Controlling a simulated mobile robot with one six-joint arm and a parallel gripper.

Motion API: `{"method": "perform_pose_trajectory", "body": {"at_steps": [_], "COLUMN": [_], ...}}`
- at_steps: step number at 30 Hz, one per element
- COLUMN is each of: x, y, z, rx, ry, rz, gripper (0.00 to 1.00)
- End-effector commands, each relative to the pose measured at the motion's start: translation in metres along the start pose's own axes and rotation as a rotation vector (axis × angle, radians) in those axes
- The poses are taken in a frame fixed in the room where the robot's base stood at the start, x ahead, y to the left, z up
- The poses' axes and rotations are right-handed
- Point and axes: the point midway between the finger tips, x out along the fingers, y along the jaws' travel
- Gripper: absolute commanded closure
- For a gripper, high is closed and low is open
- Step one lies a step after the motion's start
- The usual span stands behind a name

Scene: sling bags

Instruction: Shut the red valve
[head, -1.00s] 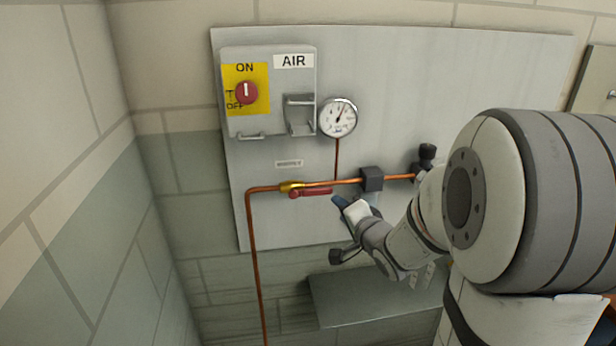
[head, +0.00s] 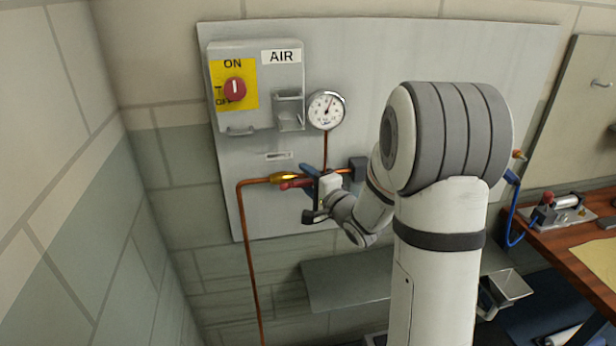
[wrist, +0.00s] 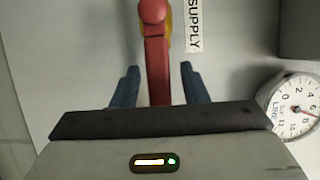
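The red valve handle (head: 292,184) lies along the copper pipe, roughly in line with it, just under the brass valve body (head: 285,176). In the wrist view the red handle (wrist: 156,60) runs from its pivot at the top down between my fingers. My gripper (wrist: 159,84) is open, with one blue finger on each side of the handle. Gaps show between the handle and both fingers. In the head view my gripper (head: 309,179) is at the right part of the handle and hides its free end.
A pressure gauge (head: 326,110) sits above the pipe. A grey box with a red ON/OFF knob (head: 235,90) is at upper left. A dark block (head: 358,168) sits on the pipe to the right. A grey shelf (head: 345,281) is below, and a wooden bench (head: 565,240) stands at right.

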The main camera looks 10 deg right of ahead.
Motion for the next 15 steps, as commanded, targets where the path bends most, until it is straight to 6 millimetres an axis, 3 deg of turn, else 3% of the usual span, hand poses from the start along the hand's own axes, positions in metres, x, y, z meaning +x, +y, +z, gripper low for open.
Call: {"method": "perform_pose_trajectory", "body": {"at_steps": [8,15], "x": [0.0026,0.0023], "y": [0.0005,0.0004], "z": [-0.0003,-0.0006], "rx": [0.000,0.000], "ry": [0.001,0.002], "rz": [0.000,0.001], "gripper": [0.60,0.78]}}
